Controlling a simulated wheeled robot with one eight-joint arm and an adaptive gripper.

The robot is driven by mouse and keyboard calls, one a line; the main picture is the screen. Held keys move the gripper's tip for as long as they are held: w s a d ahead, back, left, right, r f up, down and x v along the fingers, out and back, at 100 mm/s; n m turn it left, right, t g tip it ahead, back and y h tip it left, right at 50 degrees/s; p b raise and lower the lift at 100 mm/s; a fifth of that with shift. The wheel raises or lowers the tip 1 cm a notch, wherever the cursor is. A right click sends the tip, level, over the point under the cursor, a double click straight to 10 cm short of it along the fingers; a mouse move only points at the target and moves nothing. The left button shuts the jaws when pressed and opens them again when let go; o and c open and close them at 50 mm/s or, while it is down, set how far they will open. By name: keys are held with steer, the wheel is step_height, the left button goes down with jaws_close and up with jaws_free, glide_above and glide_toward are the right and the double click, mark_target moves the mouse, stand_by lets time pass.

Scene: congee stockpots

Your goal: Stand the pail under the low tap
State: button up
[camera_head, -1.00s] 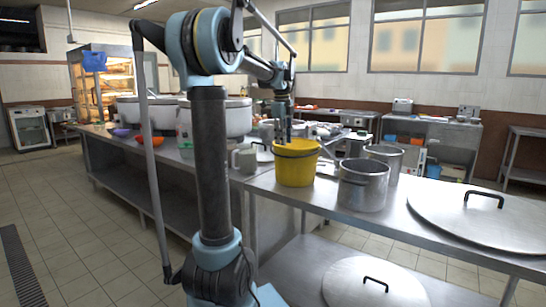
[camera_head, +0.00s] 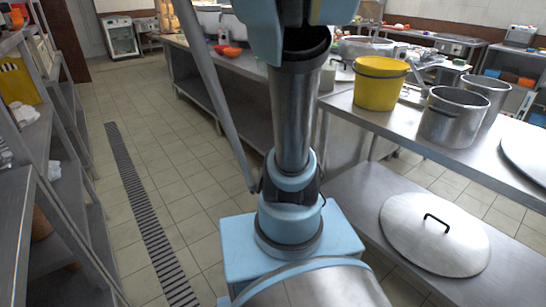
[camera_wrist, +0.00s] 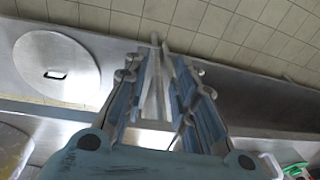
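The yellow pail (camera_head: 380,84) stands upright on the steel table, left of two steel pots, with a dark band at its rim. The tips of my gripper (camera_wrist: 160,46) lie close together in the wrist view, with nothing seen held between them. My gripper is out of the head view, so its distance from the pail cannot be told. I cannot make out the low tap in either view.
Steel pots (camera_head: 452,118) stand right of the pail. A round lid (camera_head: 435,232) lies on the lower shelf and also shows in the wrist view (camera_wrist: 56,82). Shelving (camera_head: 50,190) lines the left. The tiled floor between is clear, with a drain grate (camera_head: 145,205).

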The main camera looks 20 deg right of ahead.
steer(key=s+a+f+n, duration=0.6)
steer(key=a+f, duration=0.1)
steer(key=shift+s+n, duration=0.15)
steer(key=shift+n, duration=0.25)
steer(key=shift+o, duration=0.2)
steer(key=s+a+f+n, duration=0.4)
steer(key=s+f+n, duration=0.2)
steer(key=f, duration=0.2)
steer(key=shift+a+f+n+t+y, duration=0.2)
steer(key=shift+n+t+y, duration=0.1)
steer(key=shift+y, duration=0.1)
steer(key=w+d+r+n, duration=0.2)
steer(key=w+d+r, duration=0.2)
steer(key=r, duration=0.2)
steer(key=w+d+r+n, duration=0.1)
steer(key=w+d+r, duration=0.25)
steer(key=r, duration=0.35)
step_height(320, 180, up, 19)
steer(key=n+g, duration=0.2)
steer(key=n, duration=0.7)
glide_above(377, 91)
steer(key=s, duration=0.1)
steer(key=shift+m, duration=0.3)
steer(key=f, duration=1)
steer(key=w+f, duration=0.1)
steer(key=f, duration=0.5)
jaws_close()
